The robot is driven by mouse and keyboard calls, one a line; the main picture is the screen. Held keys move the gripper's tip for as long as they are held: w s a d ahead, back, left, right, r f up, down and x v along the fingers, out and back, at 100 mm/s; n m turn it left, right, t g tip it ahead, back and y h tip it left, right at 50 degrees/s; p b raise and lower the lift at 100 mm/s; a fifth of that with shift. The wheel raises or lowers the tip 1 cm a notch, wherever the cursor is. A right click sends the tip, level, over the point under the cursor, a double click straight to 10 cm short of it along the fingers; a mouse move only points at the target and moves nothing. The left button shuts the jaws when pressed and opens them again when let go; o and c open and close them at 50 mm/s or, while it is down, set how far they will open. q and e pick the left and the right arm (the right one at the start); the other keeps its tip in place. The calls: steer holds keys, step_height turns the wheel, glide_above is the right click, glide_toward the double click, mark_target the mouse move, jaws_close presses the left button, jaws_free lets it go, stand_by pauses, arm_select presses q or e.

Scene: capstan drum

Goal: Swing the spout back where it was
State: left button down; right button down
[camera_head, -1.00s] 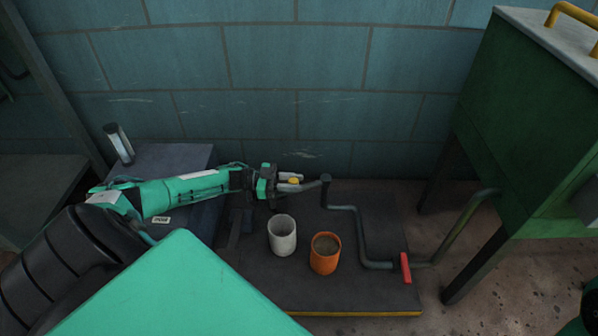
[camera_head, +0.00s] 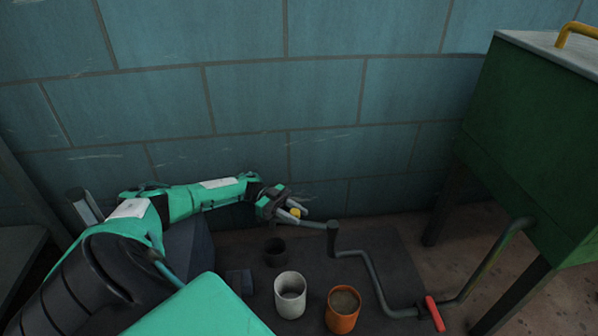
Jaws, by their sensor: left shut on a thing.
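The spout (camera_head: 374,278) is a thin dark grey cranked pipe with a raised joint at its left end, from which a short arm points left. My left gripper (camera_head: 294,212) is shut on the tip of that short arm, with a small yellow part between the fingers. The fingers partly hide the tip. A white cup (camera_head: 290,295) and an orange cup (camera_head: 343,308) with brownish contents stand below and in front of the joint. My right gripper is not in view.
A green tank (camera_head: 525,130) on dark legs stands at the right, with a pipe (camera_head: 490,265) running down to a red handle (camera_head: 434,313). A small dark round pot (camera_head: 275,252) stands behind the white cup. A blue block wall is close behind.

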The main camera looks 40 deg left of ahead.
arm_select(q)
steer(key=shift+w+g, duration=0.15)
steer(key=shift+g, duration=0.15)
steer(key=c, duration=1.1)
jaws_free()
steer(key=shift+f, duration=0.1)
steer(key=shift+c, duration=0.2)
